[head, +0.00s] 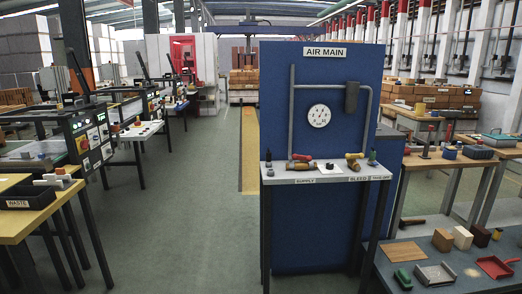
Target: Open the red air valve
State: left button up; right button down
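A blue panel (275,100) labelled AIR MAIN stands at centre right. A grey pipe (291,100) runs down its left side to a red valve handle (301,157), just above a narrow grey shelf (333,171). The shelf edge reads SUPPLY below the red handle. A yellow handle (354,155) sits at the right end of the pipework, above the BLEED label. A round white gauge (319,116) is mounted between the pipes. The red handle looks roughly level, but it is too small to tell its exact turn. Neither of my grippers is in view.
Small bottles and tools lie on the shelf. A lower bench (438,272) with a dustpan (436,273) and blocks stands at the right. Workbenches with machines and a WASTE bin (28,197) line the left. The green floor (190,215) between is clear.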

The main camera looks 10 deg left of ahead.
aim_at(295, 157)
jog(key=u, duration=0.75)
jog(key=i, duration=1.15)
jog(key=z, duration=0.35)
jog(key=i, duration=1)
jog(key=z, duration=0.85)
